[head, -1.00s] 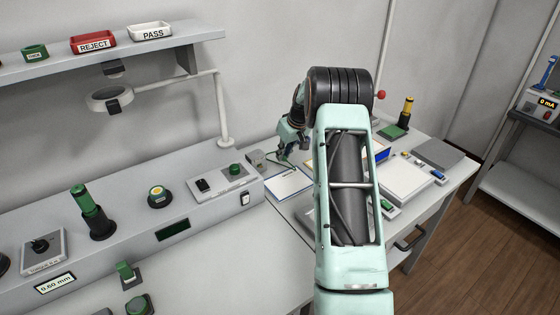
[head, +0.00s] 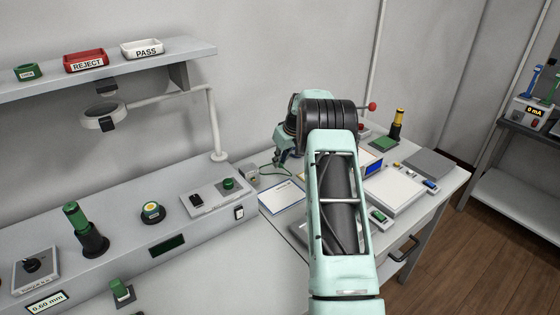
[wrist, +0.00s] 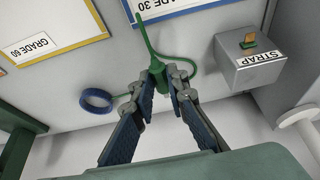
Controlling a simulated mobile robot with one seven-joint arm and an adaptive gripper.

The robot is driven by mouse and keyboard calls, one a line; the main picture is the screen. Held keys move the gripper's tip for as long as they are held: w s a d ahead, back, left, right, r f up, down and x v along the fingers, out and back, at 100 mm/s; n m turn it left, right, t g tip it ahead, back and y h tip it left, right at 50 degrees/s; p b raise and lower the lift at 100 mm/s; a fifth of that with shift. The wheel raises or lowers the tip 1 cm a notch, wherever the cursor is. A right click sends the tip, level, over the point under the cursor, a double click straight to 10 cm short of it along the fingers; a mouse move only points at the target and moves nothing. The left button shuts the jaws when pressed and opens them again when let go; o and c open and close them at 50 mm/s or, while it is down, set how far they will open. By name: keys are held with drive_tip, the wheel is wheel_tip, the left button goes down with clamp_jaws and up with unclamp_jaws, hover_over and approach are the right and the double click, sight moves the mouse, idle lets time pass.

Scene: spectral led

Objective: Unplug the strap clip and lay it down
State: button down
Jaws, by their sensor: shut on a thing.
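The green strap clip (wrist: 157,72) is between the fingertips of my gripper (wrist: 160,92), which is shut on it, in the wrist view. Its long thin tip points up the picture. A green cord (wrist: 190,57) curves to the right of the clip; part of its run is hidden. The grey box marked STRAP (wrist: 252,68) stands at the right with a copper-coloured stud (wrist: 249,42) on top. The clip is apart from it. In the head view the strap box (head: 248,177) shows left of my gripper, whose fingertips are largely hidden.
A blue ring (wrist: 96,101) lies left of the clip. Sheets marked GRADE 60 (wrist: 50,38) and GRADE 30 (wrist: 160,8) lie beyond. In the head view a white sheet (head: 282,197) lies by the strap box, and a white block (head: 395,190) stands right of my arm.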

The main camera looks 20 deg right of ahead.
sight(281, 166)
drive_tip(key=shift+f+b, duration=1.55)
drive_tip(key=shift+f, duration=0.6)
drive_tip(key=c, duration=1.8)
unclamp_jaws()
drive_tip(key=shift+r, duration=0.2)
drive_tip(key=shift+p+v, duration=0.4)
drive_tip(key=shift+v, duration=1)
drive_tip(key=v, duration=1.2)
